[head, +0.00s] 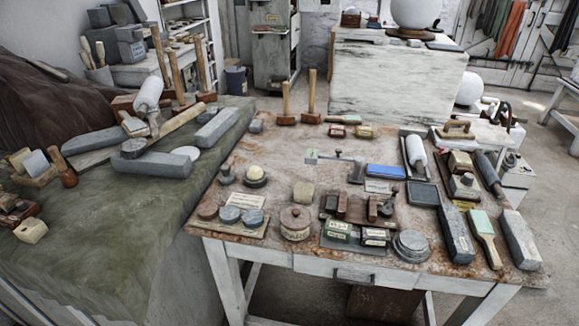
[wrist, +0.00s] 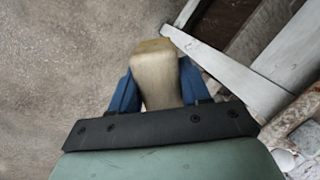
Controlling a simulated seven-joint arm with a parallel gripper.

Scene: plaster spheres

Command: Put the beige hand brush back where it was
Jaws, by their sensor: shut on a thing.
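My gripper (wrist: 160,85) shows in the wrist view, its blue fingers shut on both sides of a beige, block-like piece. I take this piece to be the beige hand brush (wrist: 157,72); its far end is yellowish brown. The rest of it is hidden behind the dark bar of my gripper. Behind it are bare grey floor and white timber. In the head view I cannot make out my gripper or the held brush.
In the head view, the worktable (head: 228,232) is crowded with tools, tins and blocks. A long brush with a pale green part (head: 483,225) lies at its right, between grey blocks (head: 519,238). A green-covered bench (head: 110,240) stands left. White timber (wrist: 225,80) passes close right in the wrist view.

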